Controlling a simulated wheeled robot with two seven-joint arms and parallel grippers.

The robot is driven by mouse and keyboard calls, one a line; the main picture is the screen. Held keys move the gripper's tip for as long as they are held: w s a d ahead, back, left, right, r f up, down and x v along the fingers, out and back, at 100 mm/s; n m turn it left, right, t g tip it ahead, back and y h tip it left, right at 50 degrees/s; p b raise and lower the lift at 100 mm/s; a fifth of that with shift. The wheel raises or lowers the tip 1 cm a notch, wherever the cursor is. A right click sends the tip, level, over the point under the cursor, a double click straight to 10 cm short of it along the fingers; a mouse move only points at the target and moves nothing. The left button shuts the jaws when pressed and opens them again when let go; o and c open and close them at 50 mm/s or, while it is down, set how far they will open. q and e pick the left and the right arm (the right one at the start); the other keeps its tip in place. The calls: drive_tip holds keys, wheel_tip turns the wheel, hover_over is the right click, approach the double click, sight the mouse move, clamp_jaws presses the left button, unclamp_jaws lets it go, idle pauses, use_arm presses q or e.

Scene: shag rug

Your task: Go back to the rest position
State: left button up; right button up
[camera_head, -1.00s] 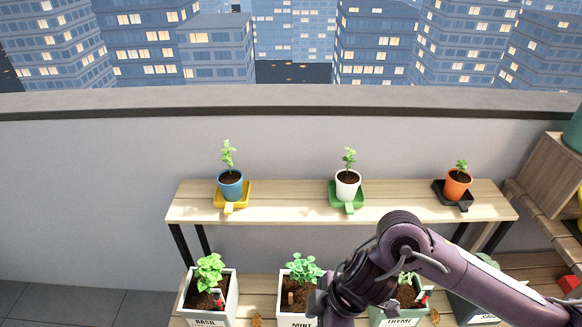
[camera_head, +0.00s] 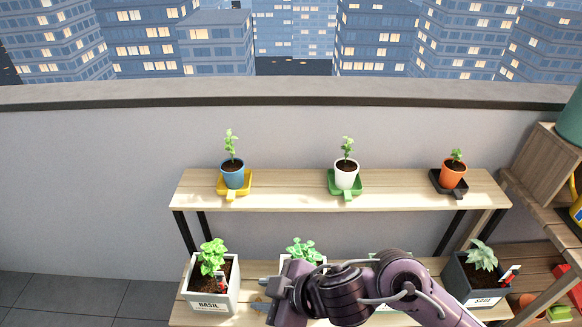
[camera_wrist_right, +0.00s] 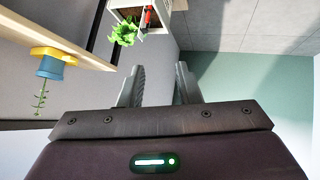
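My right gripper (camera_head: 264,295) is low in the head view, in front of the lower shelf, pointing left between the basil planter and the mint planter. In the right wrist view (camera_wrist_right: 159,85) its two fingers stand apart with nothing between them. My left gripper is in neither view. On the upper shelf (camera_head: 290,194) stand a blue pot (camera_head: 233,179) on a yellow saucer, a white pot (camera_head: 346,180) on a green saucer and an orange pot (camera_head: 452,179) on a black saucer. Each holds a small upright seedling.
The basil planter (camera_head: 215,300) and sage planter (camera_head: 478,285) stand on the lower shelf. My right arm hides most of the mint planter (camera_head: 303,251) and thyme planter. A side shelf (camera_head: 545,207) stands at the right. Floor tiles (camera_head: 80,297) at the lower left are clear.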

drive_tip(key=w+d+r+m+t+h, duration=0.1)
drive_tip(key=w+d+m+t+h, duration=0.3)
drive_tip(key=d+m, duration=0.45)
drive_tip(key=s+d+f+m+g+h, duration=0.25)
drive_tip(key=s+d, duration=0.25)
drive_tip(key=d, duration=0.3)
drive_tip(key=s+d+f+m+g+h, duration=0.25)
drive_tip(key=s+d+f, duration=0.2)
drive_tip(key=d, duration=0.25)
drive_tip(key=s+f+g+y, duration=0.1)
drive_tip(key=s+f, duration=0.2)
drive_tip(key=f, duration=2.8)
drive_tip(key=s+d+f, duration=0.2)
drive_tip(key=s+f, duration=0.6)
drive_tip(key=s, duration=0.1)
drive_tip(key=s+d+f+g, duration=0.1)
drive_tip(key=s+d+f, duration=0.1)
drive_tip(key=s+f, duration=0.6)
drive_tip(key=shift+s+f, duration=0.25)
drive_tip(key=shift+s, duration=0.85)
